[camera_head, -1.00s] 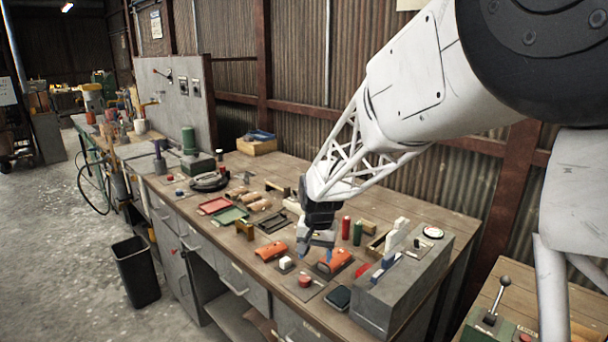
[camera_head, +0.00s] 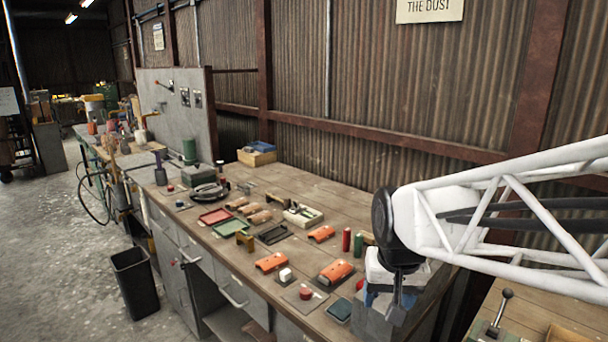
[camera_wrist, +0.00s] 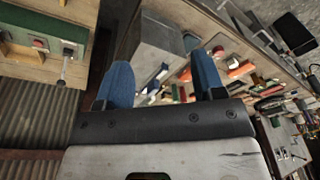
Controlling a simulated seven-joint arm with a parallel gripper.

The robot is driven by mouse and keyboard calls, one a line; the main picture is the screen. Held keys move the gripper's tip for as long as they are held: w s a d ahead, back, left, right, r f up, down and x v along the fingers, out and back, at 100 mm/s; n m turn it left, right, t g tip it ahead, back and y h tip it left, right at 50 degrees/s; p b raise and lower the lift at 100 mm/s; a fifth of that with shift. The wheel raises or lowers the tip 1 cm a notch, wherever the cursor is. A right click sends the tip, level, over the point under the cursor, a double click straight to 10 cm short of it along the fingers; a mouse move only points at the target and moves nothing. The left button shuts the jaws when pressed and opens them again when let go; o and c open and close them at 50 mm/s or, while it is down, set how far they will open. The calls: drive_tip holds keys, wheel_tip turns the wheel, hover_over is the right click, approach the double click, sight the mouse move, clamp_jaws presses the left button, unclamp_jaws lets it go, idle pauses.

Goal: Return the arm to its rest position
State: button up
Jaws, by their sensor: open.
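My gripper (camera_head: 388,300) is in front of the grey box at the right end of the workbench (camera_head: 290,190) in the head view, held above it and pointing down. In the wrist view its two blue fingers (camera_wrist: 163,82) are spread apart with nothing between them. In the head view the fingertips are partly hidden by the wrist. My white lattice arm reaches in from the right edge.
The grey box (camera_head: 372,322) stands at the bench's right end. Orange parts (camera_head: 335,271), red and green cylinders (camera_head: 346,240) and trays (camera_head: 215,216) lie on the bench. A lever box (camera_head: 495,325) is at lower right. A black bin (camera_head: 135,280) stands on the floor.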

drive_tip(key=s+d, duration=0.3)
drive_tip(key=s, duration=0.9)
drive_tip(key=shift+s+d+f+n+t, duration=0.25)
drive_tip(key=shift+s+n+t, duration=0.05)
drive_tip(key=shift+s, duration=0.1)
